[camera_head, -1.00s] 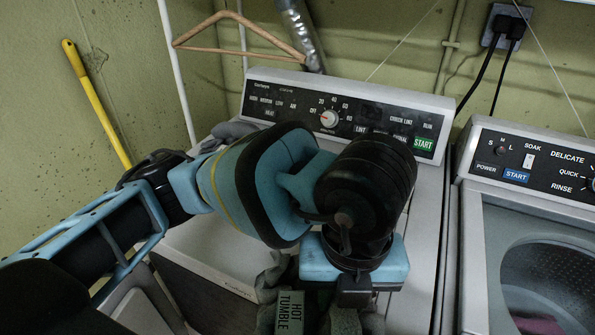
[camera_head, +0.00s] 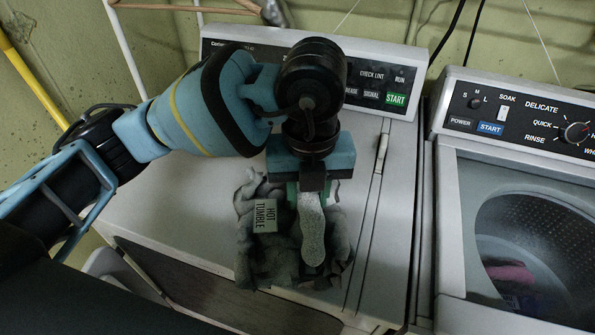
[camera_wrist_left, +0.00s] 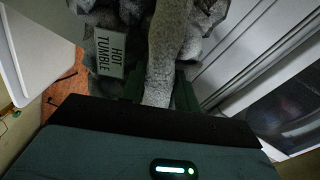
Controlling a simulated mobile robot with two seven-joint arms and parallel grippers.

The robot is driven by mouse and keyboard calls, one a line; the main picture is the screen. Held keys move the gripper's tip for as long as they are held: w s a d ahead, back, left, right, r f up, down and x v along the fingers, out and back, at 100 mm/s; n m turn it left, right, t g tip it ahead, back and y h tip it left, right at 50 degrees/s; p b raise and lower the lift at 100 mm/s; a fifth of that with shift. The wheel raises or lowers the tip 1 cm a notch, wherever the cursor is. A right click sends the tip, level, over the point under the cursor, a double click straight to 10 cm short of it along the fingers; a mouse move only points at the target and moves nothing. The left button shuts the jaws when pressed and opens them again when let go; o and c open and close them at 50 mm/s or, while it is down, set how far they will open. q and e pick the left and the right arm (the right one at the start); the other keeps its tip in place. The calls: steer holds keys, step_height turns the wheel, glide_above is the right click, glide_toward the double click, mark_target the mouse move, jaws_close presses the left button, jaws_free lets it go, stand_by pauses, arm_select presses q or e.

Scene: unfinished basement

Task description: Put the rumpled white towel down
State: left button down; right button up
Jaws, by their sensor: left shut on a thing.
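The rumpled towel (camera_head: 255,262) looks grey in this dim light and carries a pale tag reading "HOT TUMBLE". It shows in the head view at the front part of the dryer's top (camera_head: 190,210). I cannot tell whether its underside touches that surface. My left gripper (camera_head: 312,190) is above it, pointing down, and is shut on a fold of it. In the left wrist view the towel (camera_wrist_left: 165,45) rises from between my fingers (camera_wrist_left: 160,92), with the tag beside them. My right gripper is not in view.
A washer (camera_head: 450,225) stands right of the dryer, with a pinkish cloth (camera_head: 512,272) visible inside. The dryer's control panel (camera_head: 395,85) rises at the back. A wooden hanger (camera_head: 185,7) and a yellow pole (camera_head: 30,80) are at the left. The dryer's top left of the towel is clear.

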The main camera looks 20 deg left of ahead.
arm_select(q)
steer(key=w+a, duration=0.1)
steer(key=w, duration=0.1)
steer(key=w+a, duration=0.1)
steer(key=w, duration=0.1)
steer(key=w+a, duration=0.1)
steer(key=w, duration=0.1)
steer(key=shift+w+f, duration=0.5)
steer(key=shift+f, duration=1.55)
steer(key=shift+f, duration=0.1)
steer(key=c, duration=1)
jaws_free()
steer(key=shift+f, duration=0.1)
steer(key=shift+c, duration=0.2)
step_height(320, 180, up, 12)
steer(key=shift+r, duration=0.2)
steer(key=shift+s, duration=0.1)
